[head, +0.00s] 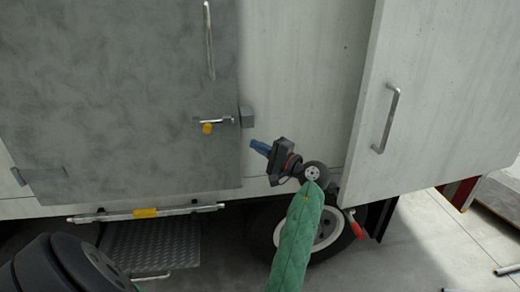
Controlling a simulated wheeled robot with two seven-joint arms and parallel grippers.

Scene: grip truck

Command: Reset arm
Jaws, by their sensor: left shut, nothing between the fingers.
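My left gripper (260,147) has blue fingertips and a dark body. It is shut and empty, in front of the truck's pale side panel. Its tips point left, toward the grey door (120,90), and are below and right of the latch (214,121) with a yellow knob. No contact with the latch or door shows. My forearm in its green sleeve comes up from the bottom of the view. My right gripper is not in view.
The grey door looks closed and has a vertical handle (209,40). A pale panel (450,90) with a metal handle (386,118) stands out at right. Below are a step (150,248), a bar with a yellow middle (145,213), and a wheel (292,235) partly hidden by my arm. Open floor lies at lower right.

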